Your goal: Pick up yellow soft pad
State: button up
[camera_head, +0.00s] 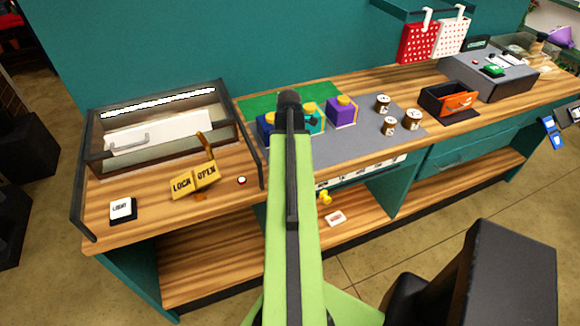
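No plain flat yellow pad stands out clearly. A small yellow thing (325,197) shows beneath the counter, just right of my green arm; its exact shape is too small to tell. On the grey mat, a blue block (266,123), a teal block (317,125) and a purple block (342,111) each have yellow on top; I cannot tell whether any of these is the soft pad. My arm reaches up the middle of the picture and partly covers the blue and teal blocks. My gripper's fingers do not show.
A glass-lidded case (160,130), a yellow lock/open sign (195,181) and a light switch (122,210) are at the left. Several small cans (412,119), a black bin (440,100) and a grey machine (490,78) are to the right. Free wood lies at the front left.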

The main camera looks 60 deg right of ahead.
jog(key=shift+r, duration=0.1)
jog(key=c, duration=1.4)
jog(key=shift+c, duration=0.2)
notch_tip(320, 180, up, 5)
jog(key=p, duration=0.5)
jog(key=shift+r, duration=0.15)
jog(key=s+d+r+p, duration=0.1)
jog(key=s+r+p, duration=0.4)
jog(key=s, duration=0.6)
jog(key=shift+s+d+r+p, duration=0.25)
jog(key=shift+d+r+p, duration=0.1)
jog(key=shift+p, duration=0.2)
